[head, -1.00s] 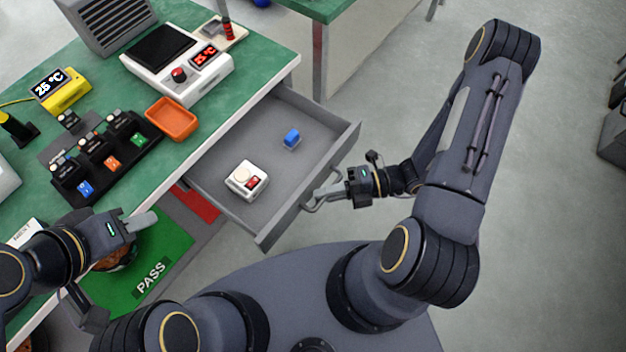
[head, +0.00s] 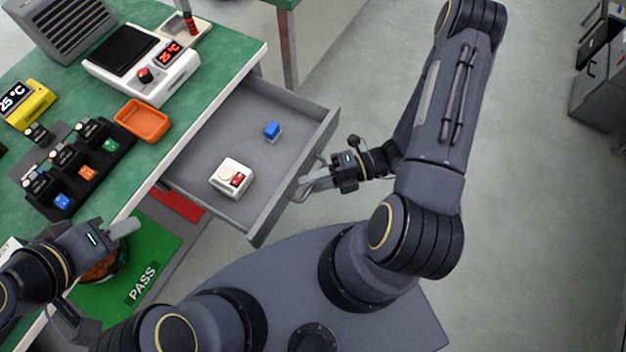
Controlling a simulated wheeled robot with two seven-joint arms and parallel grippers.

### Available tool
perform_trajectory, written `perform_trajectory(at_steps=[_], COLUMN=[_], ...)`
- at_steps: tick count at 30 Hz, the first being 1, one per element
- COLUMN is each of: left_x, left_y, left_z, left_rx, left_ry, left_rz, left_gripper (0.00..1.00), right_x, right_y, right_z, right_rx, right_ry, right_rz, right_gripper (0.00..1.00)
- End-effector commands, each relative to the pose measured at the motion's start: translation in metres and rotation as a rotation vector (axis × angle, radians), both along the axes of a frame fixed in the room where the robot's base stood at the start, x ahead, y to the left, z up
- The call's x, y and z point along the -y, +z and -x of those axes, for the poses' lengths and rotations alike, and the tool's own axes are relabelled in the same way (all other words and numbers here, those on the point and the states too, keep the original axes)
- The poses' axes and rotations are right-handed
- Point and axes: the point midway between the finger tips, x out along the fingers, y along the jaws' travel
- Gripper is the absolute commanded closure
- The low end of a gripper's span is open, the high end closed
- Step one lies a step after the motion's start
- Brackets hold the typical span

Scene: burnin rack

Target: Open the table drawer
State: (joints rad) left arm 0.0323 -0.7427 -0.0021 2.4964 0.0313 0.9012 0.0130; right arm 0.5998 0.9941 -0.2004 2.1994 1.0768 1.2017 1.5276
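The grey table drawer (head: 215,145) stands pulled well out from under the green-topped table (head: 215,50). Its front panel (head: 275,195) faces lower right and carries a bar handle (head: 296,195). My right gripper (head: 312,184) is at the handle, its fingers around the bar and seemingly shut on it; the far finger is partly hidden. Inside the drawer lie a white device (head: 231,178) with a red display and a small blue block (head: 272,130). My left gripper (head: 125,228) is over the table's front edge, apart from the drawer; its finger gap cannot be seen.
On the table are a white station (head: 145,75) with a red display, an orange tray (head: 142,120), a black rack (head: 75,170) with several modules and a yellow thermometer (head: 27,103). A green PASS mat (head: 150,255) lies below my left gripper.

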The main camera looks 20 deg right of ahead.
Motion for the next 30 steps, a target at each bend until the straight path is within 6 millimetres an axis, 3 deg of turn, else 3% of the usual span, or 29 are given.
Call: perform_trajectory(at_steps=[5,18,30], left_x=[0.000,0.000,0.000], left_y=[0.000,0.001,0.001], left_z=[0.000,0.000,0.000], left_rx=[0.000,0.000,0.000], left_ry=[0.000,0.000,0.000], left_rz=[0.000,0.000,0.000], left_gripper=[0.64,0.64,0.64], right_x=[0.008,0.072,0.077], right_y=[0.001,0.010,0.011], right_z=[0.001,0.010,0.011], right_rx=[0.001,0.001,0.000], right_ry=[-0.003,-0.002,0.000], right_rz=[0.003,0.001,0.000], right_gripper=[0.67,0.67,0.67])
